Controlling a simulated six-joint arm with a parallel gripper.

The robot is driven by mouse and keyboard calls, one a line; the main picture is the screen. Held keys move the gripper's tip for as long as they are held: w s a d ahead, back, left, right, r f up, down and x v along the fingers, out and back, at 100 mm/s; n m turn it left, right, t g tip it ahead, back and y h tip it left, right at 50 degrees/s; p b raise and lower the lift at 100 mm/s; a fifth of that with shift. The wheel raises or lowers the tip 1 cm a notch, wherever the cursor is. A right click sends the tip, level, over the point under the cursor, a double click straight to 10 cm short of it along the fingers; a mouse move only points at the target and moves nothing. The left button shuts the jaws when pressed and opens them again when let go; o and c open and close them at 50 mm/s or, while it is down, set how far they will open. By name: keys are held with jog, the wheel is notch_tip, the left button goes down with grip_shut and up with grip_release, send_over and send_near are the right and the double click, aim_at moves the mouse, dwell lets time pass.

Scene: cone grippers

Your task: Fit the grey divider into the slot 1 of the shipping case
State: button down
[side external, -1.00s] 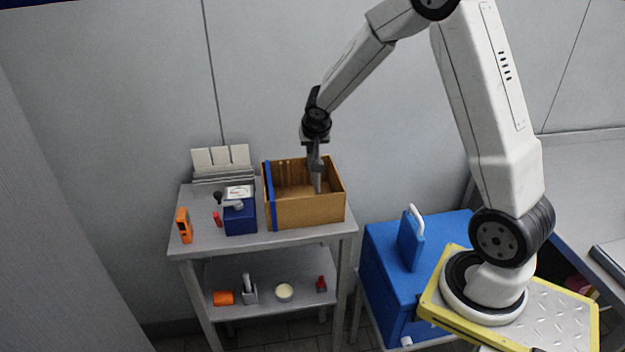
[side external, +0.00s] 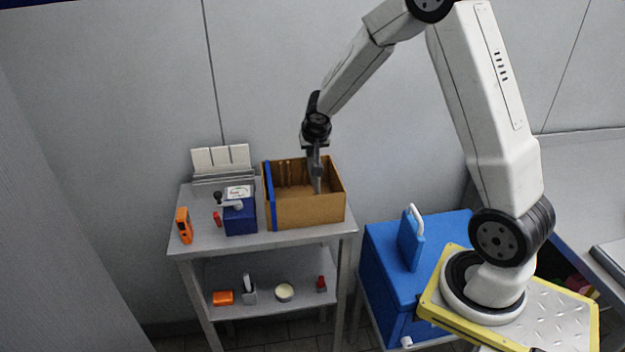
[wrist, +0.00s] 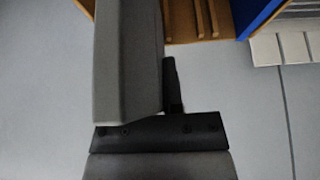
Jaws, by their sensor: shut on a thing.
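My gripper (side external: 314,158) points down over the right part of the shipping case (side external: 308,212), shut on the grey divider (side external: 318,184). The divider hangs on edge, its lower part inside the case; the front wall hides its bottom edge. In the wrist view the divider (wrist: 128,60) is a large grey panel beside a dark finger (wrist: 172,85). The case is an open brown box with ribs (wrist: 205,16) along its inner back wall. I cannot tell whether the divider sits between ribs. A blue panel (side external: 269,195) stands at the case's left end.
Left of the case, a rack of pale panels (side external: 221,160) stands at the back of the table (side external: 210,241). A blue device (side external: 239,217) and an orange tool (side external: 184,225) stand in front. Several small items lie on the lower shelf (side external: 262,303).

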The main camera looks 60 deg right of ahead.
jog(key=shift+f, duration=3.05)
dwell(2.8)
jog(key=c, duration=0.7)
grip_release()
jog(key=shift+a+r, duration=0.1)
jog(key=shift+r, duration=0.05)
jog(key=v, duration=0.7)
jog(key=shift+s+r, duration=0.15)
